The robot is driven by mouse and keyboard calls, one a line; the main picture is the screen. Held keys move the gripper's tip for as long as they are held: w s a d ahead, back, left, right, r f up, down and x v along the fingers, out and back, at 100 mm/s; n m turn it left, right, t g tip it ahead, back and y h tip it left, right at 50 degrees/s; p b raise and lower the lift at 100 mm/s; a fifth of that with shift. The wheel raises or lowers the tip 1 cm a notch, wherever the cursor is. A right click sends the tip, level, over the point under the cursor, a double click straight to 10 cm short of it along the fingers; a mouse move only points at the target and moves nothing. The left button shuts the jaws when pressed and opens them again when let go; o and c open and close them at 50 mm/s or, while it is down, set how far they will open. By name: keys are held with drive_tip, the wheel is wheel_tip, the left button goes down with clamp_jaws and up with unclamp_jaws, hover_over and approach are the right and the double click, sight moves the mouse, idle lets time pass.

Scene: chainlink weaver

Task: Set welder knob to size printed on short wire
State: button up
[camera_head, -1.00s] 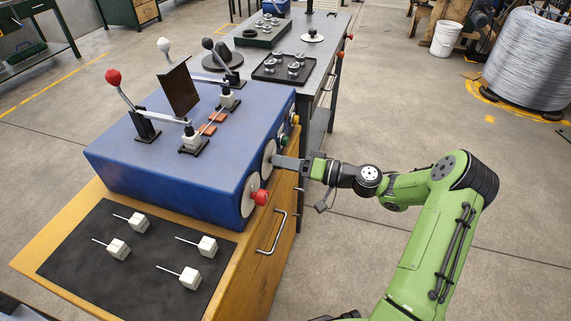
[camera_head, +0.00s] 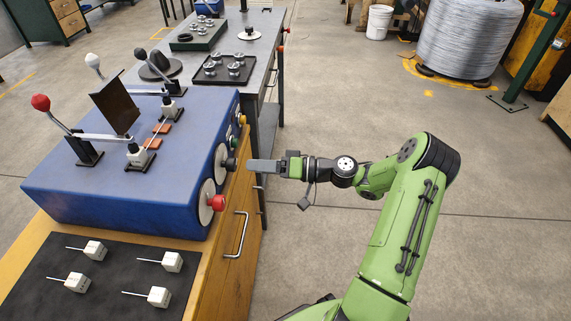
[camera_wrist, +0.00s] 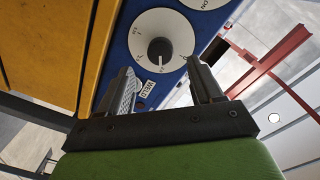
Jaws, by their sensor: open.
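The blue welder (camera_head: 130,180) stands on a wooden bench, with white round dials on its right side. One dial has a dark knob (camera_head: 230,163); the nearer one has a red knob (camera_head: 217,202). In the wrist view the dark knob (camera_wrist: 160,50) sits at the centre of its white dial (camera_wrist: 146,30), whose marks are too small to read. My gripper (camera_head: 252,166) is open and empty, just right of the dark knob. In the wrist view the gripper (camera_wrist: 164,78) has the knob ahead between its fingers, apart from it. White blocks with wires (camera_head: 172,262) lie on the mat; printing is unreadable.
A black mat (camera_head: 30,300) covers the bench's near end. Red-, white- and black-topped levers (camera_head: 40,103) rise from the welder. A drawer handle (camera_head: 237,235) juts below the dials. A grey table (camera_head: 215,95) with trays stands behind.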

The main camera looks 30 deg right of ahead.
drive_tip(key=p+v, duration=0.1)
drive_tip(key=v, duration=0.8)
drive_tip(key=shift+s+d, duration=0.3)
